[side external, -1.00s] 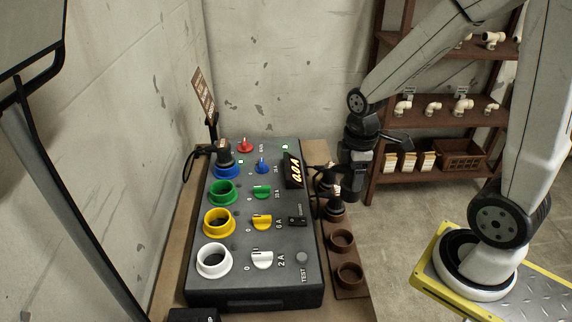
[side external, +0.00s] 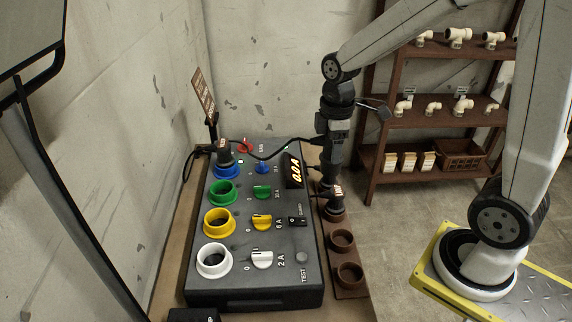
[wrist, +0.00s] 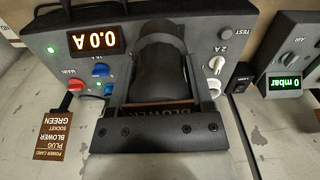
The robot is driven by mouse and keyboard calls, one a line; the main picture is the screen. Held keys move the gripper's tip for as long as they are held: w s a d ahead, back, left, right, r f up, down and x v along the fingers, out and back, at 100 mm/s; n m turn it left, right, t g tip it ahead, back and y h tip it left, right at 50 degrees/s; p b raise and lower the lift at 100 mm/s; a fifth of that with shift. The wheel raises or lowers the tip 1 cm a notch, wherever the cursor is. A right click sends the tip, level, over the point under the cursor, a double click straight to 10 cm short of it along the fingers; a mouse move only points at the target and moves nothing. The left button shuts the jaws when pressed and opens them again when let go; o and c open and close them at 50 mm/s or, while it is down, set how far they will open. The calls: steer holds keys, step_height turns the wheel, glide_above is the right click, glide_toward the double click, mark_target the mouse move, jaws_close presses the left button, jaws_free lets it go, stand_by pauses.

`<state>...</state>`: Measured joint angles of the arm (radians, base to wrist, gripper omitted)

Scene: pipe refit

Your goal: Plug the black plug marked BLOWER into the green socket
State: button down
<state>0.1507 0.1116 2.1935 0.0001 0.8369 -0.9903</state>
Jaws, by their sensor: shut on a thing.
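My gripper (side external: 331,168) is shut on a black plug (wrist: 163,68) at the back of the brown rack. The lettering BLOWER shows in the wrist view, partly covered by my gripper (wrist: 160,112). I cannot tell whether the plug's lower end is clear of the rack. The green socket (side external: 222,193) is an empty ring on the grey panel (side external: 262,287), to the left of my gripper. It is hidden in the wrist view.
A black plug (side external: 225,158) stands in the blue socket. The yellow (side external: 219,222) and white (side external: 214,261) sockets are empty. Another black plug (side external: 335,206) sits in the rack (side external: 349,292), before two empty holders. A black cable (side external: 270,157) crosses the panel's back.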

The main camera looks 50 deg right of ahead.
steer(key=w+a+n, duration=0.2)
steer(key=w+a, duration=0.3)
steer(key=w, duration=0.8)
steer(key=w+a+f+n, duration=0.1)
steer(key=w+a+f, duration=0.1)
steer(key=w+a, duration=0.8)
steer(key=shift+w+d+f, duration=0.1)
steer(key=shift+d+f, duration=0.1)
steer(key=shift+f, duration=0.5)
steer(key=shift+w+d+f, duration=0.15)
steer(key=shift+d+f, duration=0.05)
steer(key=shift+f, duration=0.5)
steer(key=shift+w+d+f, duration=0.1)
steer(key=shift+d+f, duration=0.1)
steer(key=shift+f, duration=0.5)
steer(key=shift+f, duration=0.15)
steer(key=shift+f, duration=1.35)
steer(key=shift+f, duration=1.85)
